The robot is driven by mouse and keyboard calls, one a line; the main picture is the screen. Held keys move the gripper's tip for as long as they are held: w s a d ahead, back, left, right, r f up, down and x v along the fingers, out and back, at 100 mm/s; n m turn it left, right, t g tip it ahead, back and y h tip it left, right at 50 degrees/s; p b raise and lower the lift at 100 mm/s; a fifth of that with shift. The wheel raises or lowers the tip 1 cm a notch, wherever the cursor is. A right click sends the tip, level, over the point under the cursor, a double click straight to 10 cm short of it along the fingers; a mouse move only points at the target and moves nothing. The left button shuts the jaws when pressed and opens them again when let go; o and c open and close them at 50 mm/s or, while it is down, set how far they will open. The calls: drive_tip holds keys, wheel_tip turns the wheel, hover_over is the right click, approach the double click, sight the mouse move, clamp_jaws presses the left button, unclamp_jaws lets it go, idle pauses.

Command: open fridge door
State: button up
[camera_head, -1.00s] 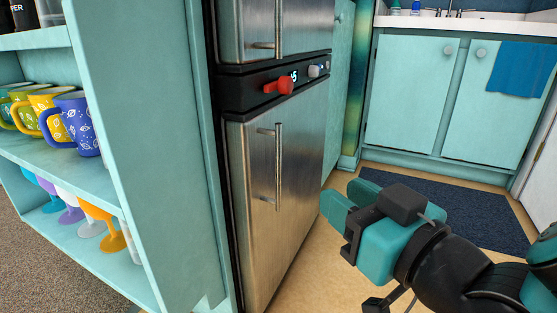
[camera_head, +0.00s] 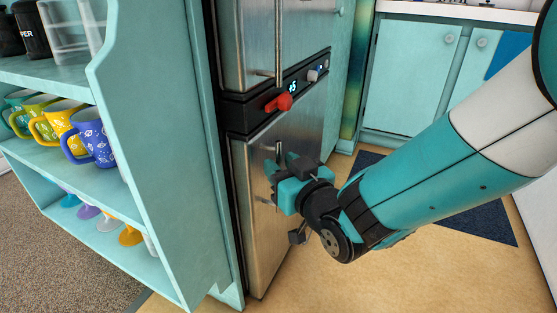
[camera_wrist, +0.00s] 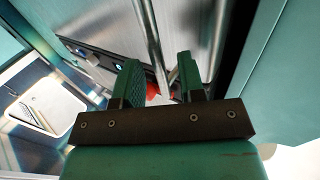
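The fridge is a steel unit with two doors beside the teal shelf. Its lower door (camera_head: 262,235) is shut and carries a vertical bar handle (camera_head: 278,150). The upper door (camera_head: 243,40) is shut too. My gripper (camera_head: 270,182) is at the lower handle and hides part of it in the head view. In the wrist view my gripper (camera_wrist: 160,78) has its two teal fingers apart, with a metal bar (camera_wrist: 151,40) running down toward the gap. I cannot tell whether the bar lies fully between the fingers or whether they touch it.
A control panel with a red knob (camera_head: 278,103) sits between the doors, just above my gripper. The open teal shelf (camera_head: 165,150) with mugs (camera_head: 92,138) stands close on the left. Teal cabinets (camera_head: 408,80) are behind. Floor (camera_head: 420,280) is clear at the front right.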

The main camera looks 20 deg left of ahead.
drive_tip(key=shift+x, duration=0.8)
clamp_jaws()
drive_tip(key=shift+d, duration=0.15)
